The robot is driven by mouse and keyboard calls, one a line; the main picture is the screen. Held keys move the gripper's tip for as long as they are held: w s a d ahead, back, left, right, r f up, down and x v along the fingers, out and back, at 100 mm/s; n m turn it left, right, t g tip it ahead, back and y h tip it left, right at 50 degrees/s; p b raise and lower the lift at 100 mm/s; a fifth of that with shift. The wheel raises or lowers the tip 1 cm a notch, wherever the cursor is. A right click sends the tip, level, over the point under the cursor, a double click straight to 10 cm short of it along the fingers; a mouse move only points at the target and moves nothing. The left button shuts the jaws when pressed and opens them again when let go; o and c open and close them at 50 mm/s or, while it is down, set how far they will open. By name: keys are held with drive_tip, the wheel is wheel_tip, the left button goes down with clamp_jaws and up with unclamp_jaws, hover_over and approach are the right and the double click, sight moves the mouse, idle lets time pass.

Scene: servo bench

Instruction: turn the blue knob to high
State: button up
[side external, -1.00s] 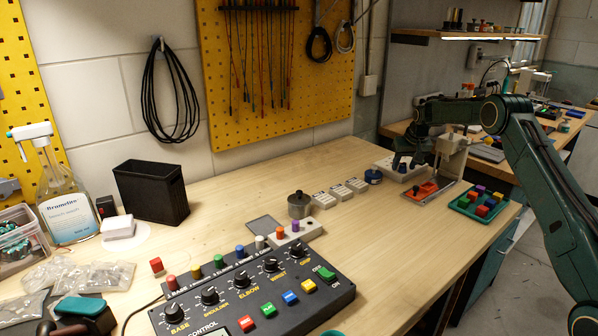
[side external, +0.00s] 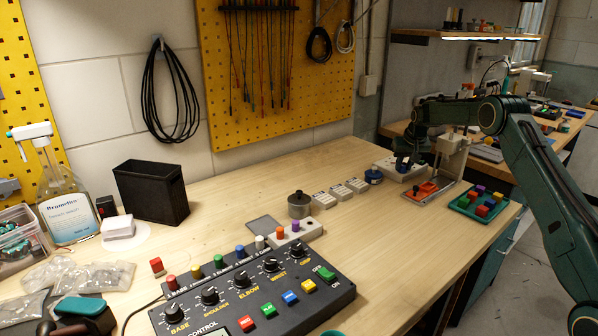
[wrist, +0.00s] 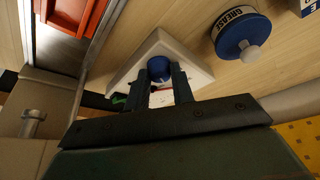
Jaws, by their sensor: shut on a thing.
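The blue knob (wrist: 159,69) sits on a pale, wedge-shaped housing (wrist: 196,68) in the wrist view. My gripper (wrist: 160,76) is shut on the knob, with one dark finger on each side of it. In the side external view my gripper (side external: 404,160) is down at the pale housing (side external: 389,168) at the far end of the bench. There the knob is mostly hidden by the fingers. The scale on the housing is partly covered by my gripper in the wrist view, so I cannot read the knob's setting.
A blue grease tin (wrist: 238,34) stands beside the housing. An orange tray (side external: 427,188) on a metal stand is close on the other side. A green tray (side external: 462,208) of coloured blocks lies farther right.

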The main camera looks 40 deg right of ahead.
drive_tip(key=m, duration=0.2)
drive_tip(key=m+g+h, duration=0.1)
drive_tip(key=m, duration=0.1)
drive_tip(key=shift+w+a, duration=0.15)
drive_tip(key=shift+w, duration=0.05)
drive_tip(key=shift+m+g+h, duration=0.3)
drive_tip(key=shift+m+g, duration=0.4)
drive_tip(key=shift+m, duration=1.8)
drive_tip(key=o, duration=1)
drive_tip(key=shift+g, duration=0.3)
drive_tip(key=s+a+r, duration=0.1)
drive_tip(key=a+r, duration=0.1)
drive_tip(key=a, duration=0.5)
drive_tip(key=s+a+r, duration=0.1)
drive_tip(key=a+r, duration=0.1)
drive_tip(key=a, duration=0.4)
drive_tip(key=shift+a+r, duration=0.3)
drive_tip(key=shift+a, duration=0.1)
